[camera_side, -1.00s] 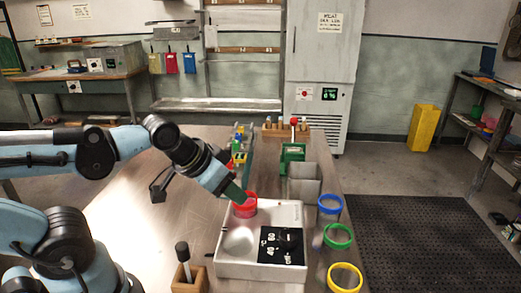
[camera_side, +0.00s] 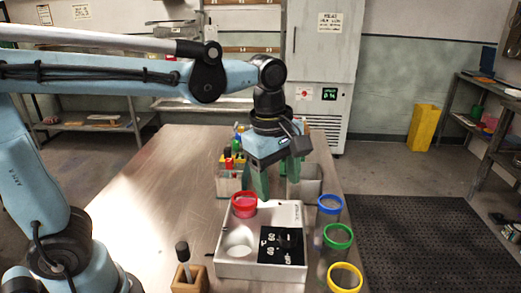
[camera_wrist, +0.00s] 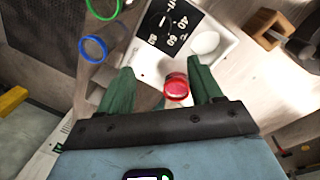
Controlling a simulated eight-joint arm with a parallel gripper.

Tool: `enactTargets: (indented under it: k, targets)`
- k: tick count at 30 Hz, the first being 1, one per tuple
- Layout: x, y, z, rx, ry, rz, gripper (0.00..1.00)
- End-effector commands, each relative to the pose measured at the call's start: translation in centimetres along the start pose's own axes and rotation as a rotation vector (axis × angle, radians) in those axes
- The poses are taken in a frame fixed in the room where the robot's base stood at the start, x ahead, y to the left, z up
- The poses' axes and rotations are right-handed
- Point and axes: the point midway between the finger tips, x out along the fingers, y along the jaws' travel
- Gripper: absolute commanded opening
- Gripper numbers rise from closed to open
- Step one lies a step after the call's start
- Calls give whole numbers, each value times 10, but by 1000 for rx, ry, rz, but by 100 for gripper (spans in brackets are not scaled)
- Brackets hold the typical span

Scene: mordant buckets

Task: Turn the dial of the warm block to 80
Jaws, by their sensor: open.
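The warm block (camera_side: 228,266) is a pale box on the table with a black dial panel (camera_side: 270,254) at its front right. The panel has white marks, among them 40, 60 and 80. The dark dial knob (camera_side: 290,240) is on this panel and also shows in the wrist view (camera_wrist: 165,19); its exact setting is too small to read. A red-rimmed bucket (camera_side: 244,204) sits in the block's back left well. My gripper (camera_side: 278,186) points down behind and above the block's back edge. Its green fingers are apart and empty, with the red bucket between them in the wrist view (camera_wrist: 176,88).
Blue (camera_side: 330,204), green (camera_side: 338,236) and yellow (camera_side: 345,277) rimmed buckets stand right of the block. A wooden holder (camera_side: 190,279) with a dark-topped tool stands front left. A rack and grey bin (camera_side: 308,181) stand behind.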

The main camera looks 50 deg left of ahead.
Motion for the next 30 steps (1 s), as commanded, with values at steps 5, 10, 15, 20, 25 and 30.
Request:
enactTargets:
  k: [5, 10, 15, 20, 25, 30]
  targets:
    - [-1, 11, 19, -268, 24, -86, 65]
    - [0, 14, 26, -398, 45, -120, 65]
    - [7, 14, 27, -421, 49, -126, 65]
    - [26, 11, 26, -420, 49, -125, 65]
    - [52, 8, 26, -419, 48, -124, 65]
    - [77, 4, 25, -419, 48, -124, 65]
